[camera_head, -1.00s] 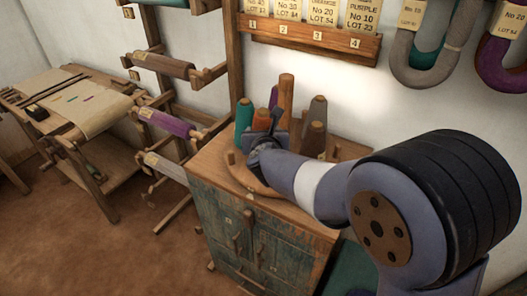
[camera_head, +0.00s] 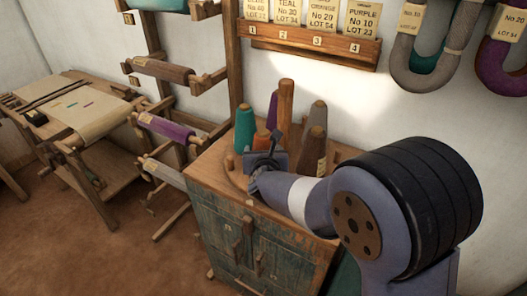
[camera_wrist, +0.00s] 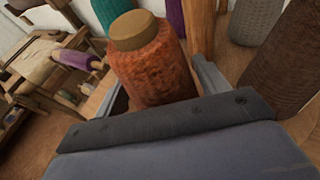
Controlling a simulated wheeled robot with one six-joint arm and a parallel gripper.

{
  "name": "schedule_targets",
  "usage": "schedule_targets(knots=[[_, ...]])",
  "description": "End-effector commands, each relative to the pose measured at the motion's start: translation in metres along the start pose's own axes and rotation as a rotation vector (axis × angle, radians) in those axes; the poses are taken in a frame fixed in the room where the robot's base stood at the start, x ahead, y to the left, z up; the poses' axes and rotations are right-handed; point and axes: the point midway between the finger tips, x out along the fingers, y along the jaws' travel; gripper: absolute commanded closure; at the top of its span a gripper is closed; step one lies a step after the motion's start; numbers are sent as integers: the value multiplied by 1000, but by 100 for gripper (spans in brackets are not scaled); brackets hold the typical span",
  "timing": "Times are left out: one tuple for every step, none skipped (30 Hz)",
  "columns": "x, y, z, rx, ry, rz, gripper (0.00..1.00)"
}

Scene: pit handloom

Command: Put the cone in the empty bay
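The orange cone (camera_head: 262,140) has a tan tip. In the wrist view it (camera_wrist: 155,65) fills the space between my fingers. My gripper (camera_head: 270,155) appears shut on it, though the contact faces are mostly hidden. It is over the round wooden tray (camera_head: 229,175). A teal cone (camera_head: 245,128) stands at left, a purple cone (camera_head: 273,106) behind, and a grey cone (camera_head: 318,115) and a brown cone (camera_head: 314,150) at right, around a wooden post (camera_head: 285,105). My gripper hides the tray under the orange cone, so I cannot make out the empty bay or whether the cone's base touches.
The tray sits on a worn green cabinet (camera_head: 225,225). A numbered card rack (camera_head: 310,45) hangs on the wall behind. Yarn hanks (camera_head: 425,55) hang at upper right. A roller stand (camera_head: 165,128) and a work table (camera_head: 75,98) are at left, with open floor in front.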

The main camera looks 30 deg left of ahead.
Motion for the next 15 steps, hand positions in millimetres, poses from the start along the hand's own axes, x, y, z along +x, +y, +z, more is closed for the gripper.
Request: schedule_targets(knots=[[0,0,0,0,0,0,26],[0,0,0,0,0,0,24],[0,0,0,0,0,0,20],[0,0,0,0,0,0,18],[0,0,0,0,0,0,18],[0,0,0,0,0,0,18],[0,0,0,0,0,0,18],[0,0,0,0,0,0,18],[0,0,0,0,0,0,18],[0,0,0,0,0,0,18],[0,0,0,0,0,0,18],[0,0,1,0,1,0,18],[-1,0,2,0,1,0,18],[-1,0,3,0,1,0,18],[-2,0,5,0,1,0,18]])
